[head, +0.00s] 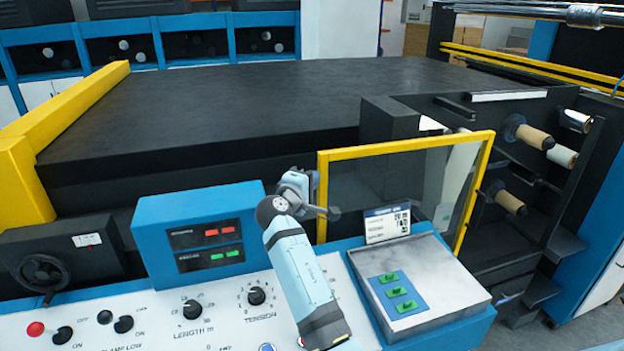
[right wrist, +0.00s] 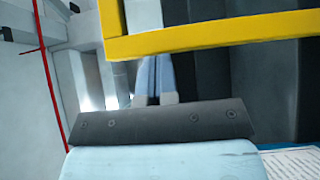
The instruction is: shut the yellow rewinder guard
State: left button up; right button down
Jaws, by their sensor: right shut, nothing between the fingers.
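The yellow rewinder guard (head: 405,145) is a yellow frame around a clear panel, to the right of the blue control box in the head view. It stands swung out, away from the rewind cores. My right gripper (head: 312,182) is shut and empty, close to the guard's left upright. In the right wrist view, the shut fingers (right wrist: 158,97) point toward the machine. The guard's yellow frame (right wrist: 210,38) crosses above and to the right of them there. Whether they touch the frame I cannot tell. My left gripper is not in view.
Rewind cores (head: 508,201) and rollers sit in the dark bay at right. A blue control box (head: 205,235) stands left of my arm. A sloped grey panel (head: 455,275) with green buttons and a small label card (head: 388,223) are below the guard.

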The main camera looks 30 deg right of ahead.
aim_at(488, 149)
jog(key=s+d+p, duration=0.1)
jog(key=s+d, duration=0.1)
jog(key=d, duration=0.7)
jog(key=s+d+p, duration=0.1)
jog(key=s+d, duration=0.1)
jog(key=d, duration=0.7)
jog(key=s+d+p, duration=0.2)
jog(key=d, duration=0.7)
jog(key=shift+s+d+r, duration=0.15)
jog(key=shift+s+d, duration=0.1)
jog(key=shift+s, duration=0.1)
jog(key=s+d, duration=0.2)
jog(key=d, duration=0.6)
jog(key=s+d+b, duration=0.1)
jog(key=s+d, duration=0.1)
jog(key=d, duration=0.7)
jog(key=s+d, duration=0.2)
jog(key=d, duration=0.6)
jog(key=shift+d+f, duration=0.2)
jog(key=shift+d, duration=0.05)
jog(key=shift+s+d, duration=0.1)
jog(key=shift+d, duration=0.45)
jog(key=shift+r, duration=0.15)
jog(key=shift+r, duration=0.1)
jog(key=shift+s, duration=0.1)
